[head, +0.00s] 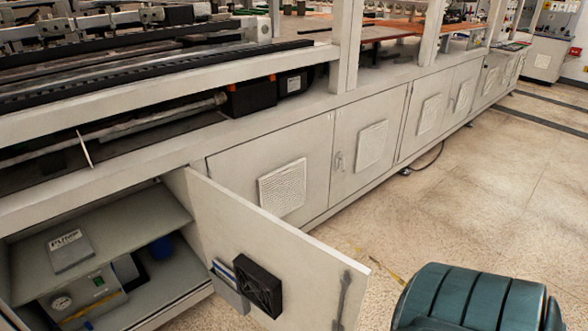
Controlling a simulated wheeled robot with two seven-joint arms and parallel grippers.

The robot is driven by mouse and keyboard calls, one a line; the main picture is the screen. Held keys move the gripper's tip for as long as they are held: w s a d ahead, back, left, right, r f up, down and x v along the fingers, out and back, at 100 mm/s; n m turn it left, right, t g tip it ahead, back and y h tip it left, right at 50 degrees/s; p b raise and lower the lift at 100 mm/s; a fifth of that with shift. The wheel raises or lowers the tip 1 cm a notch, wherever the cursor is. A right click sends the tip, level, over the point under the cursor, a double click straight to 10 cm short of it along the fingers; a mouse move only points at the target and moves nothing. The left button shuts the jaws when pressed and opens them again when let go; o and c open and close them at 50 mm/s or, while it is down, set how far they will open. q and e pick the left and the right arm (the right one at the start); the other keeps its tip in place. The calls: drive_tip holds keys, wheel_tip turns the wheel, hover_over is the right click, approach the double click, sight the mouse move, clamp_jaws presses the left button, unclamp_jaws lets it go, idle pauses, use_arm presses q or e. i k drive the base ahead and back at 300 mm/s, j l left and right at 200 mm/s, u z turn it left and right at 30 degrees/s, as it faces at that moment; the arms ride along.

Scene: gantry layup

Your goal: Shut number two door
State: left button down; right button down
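An open cabinet door (295,262) swings out from the long machine's base at the lower left. Its inner face shows a black vent fan, a document pocket and a dark latch rod near its free edge. Behind it the cabinet's inside (120,235) is open to view. Other doors along the base look shut, such as the vented door (245,175) and the one beside it with a handle (370,122). I can read no door numbers, so I cannot tell which is number two. Neither of my grippers is in view.
Inside the cabinet, a shelf (150,215) holds a grey booklet (70,250); below are a box with a gauge (85,297) and a blue container (161,247). A dark teal rounded object (475,300) fills the lower right. The speckled floor (480,190) between is mostly clear.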

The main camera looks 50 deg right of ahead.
sight(303, 276)
drive_tip(key=k+l+u, duration=0.1)
drive_tip(key=k+l, duration=0.15)
drive_tip(key=l, duration=0.2)
drive_tip(key=k+l+u, duration=0.15)
drive_tip(key=l, duration=0.3)
drive_tip(key=k+l+u, duration=0.1)
drive_tip(key=k+l, duration=0.25)
drive_tip(key=k+l+u, duration=0.15)
drive_tip(key=k+l, duration=0.15)
drive_tip(key=l, duration=0.2)
drive_tip(key=l+u, duration=0.1)
drive_tip(key=l, duration=1)
drive_tip(key=l+u, duration=0.15)
drive_tip(key=l, duration=0.9)
drive_tip(key=k, duration=0.05)
